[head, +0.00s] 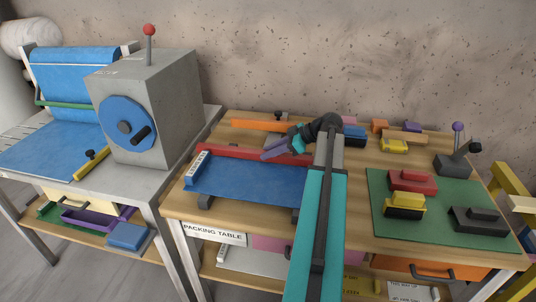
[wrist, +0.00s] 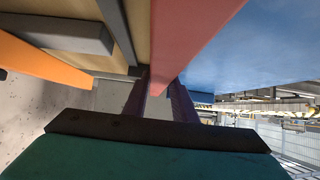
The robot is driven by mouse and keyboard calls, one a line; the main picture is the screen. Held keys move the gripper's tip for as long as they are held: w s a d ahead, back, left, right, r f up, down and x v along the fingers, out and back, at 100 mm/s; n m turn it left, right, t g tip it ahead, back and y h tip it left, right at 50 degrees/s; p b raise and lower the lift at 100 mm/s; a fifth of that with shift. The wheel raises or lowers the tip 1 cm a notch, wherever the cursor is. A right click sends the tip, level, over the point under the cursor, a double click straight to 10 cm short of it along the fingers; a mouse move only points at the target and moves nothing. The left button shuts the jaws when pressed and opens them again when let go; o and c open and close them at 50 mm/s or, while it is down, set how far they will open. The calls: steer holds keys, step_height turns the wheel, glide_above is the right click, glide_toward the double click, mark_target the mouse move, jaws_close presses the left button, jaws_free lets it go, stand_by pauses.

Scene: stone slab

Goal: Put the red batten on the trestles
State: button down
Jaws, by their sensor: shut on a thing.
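The red batten (head: 225,150) is a long bar along the back edge of a blue sheet (head: 245,183) on the packing table. My gripper (head: 277,150) is shut on the batten near its right part, with purple fingers. In the wrist view the batten (wrist: 195,40) runs between the two fingers (wrist: 160,100). Dark grey bars (wrist: 65,33) also show beside the batten in the wrist view. I cannot tell whether the batten touches the trestles.
An orange batten (head: 258,125) lies behind, near the wall. A blue block with a white label (head: 196,170) stands at the sheet's left end. A green mat (head: 440,235) with red, yellow and black blocks is at right. A grey machine (head: 165,95) stands at left.

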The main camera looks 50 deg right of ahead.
steer(key=shift+r, duration=0.15)
step_height(320, 180, up, 10)
steer(key=b, duration=0.1)
stand_by(0.6)
stand_by(0.5)
